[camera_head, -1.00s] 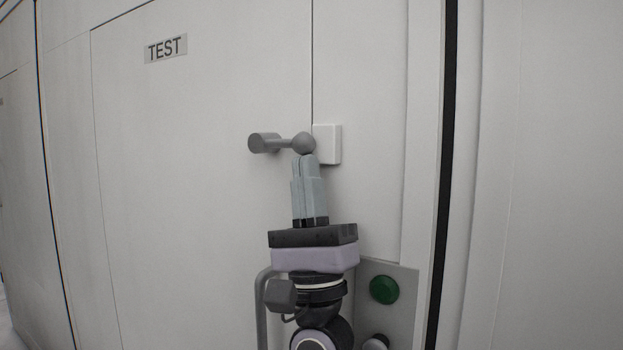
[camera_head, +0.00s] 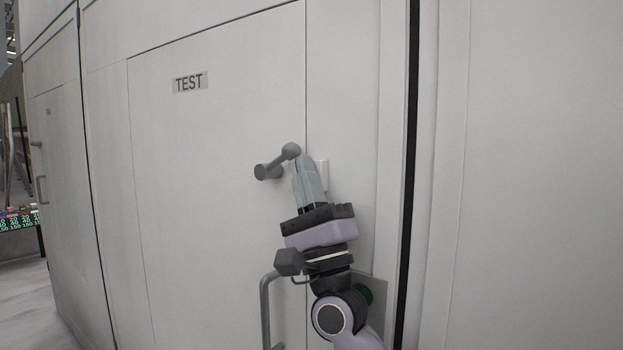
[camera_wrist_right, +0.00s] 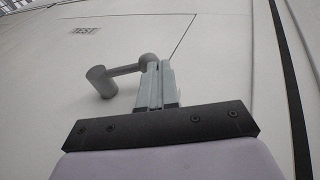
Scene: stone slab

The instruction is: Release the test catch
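The test catch (camera_head: 278,163) is a grey lever on the white door panel with the "TEST" label (camera_head: 190,82). It has a thick cylinder at its lower left and a ball at its upper right end, so its arm slants upward to the right. The white keeper block (camera_head: 322,174) is right of the door seam, partly hidden by my fingers. My right gripper (camera_head: 302,157) has its fingers together, tips at the ball from below and right. In the right wrist view the catch (camera_wrist_right: 126,69) shows the ball against the fingertips (camera_wrist_right: 158,63). My left gripper is out of view.
A grey bar handle (camera_head: 265,310) stands on the door below the catch, close to my right arm. Smooth white wall (camera_head: 540,180) fills the right side.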

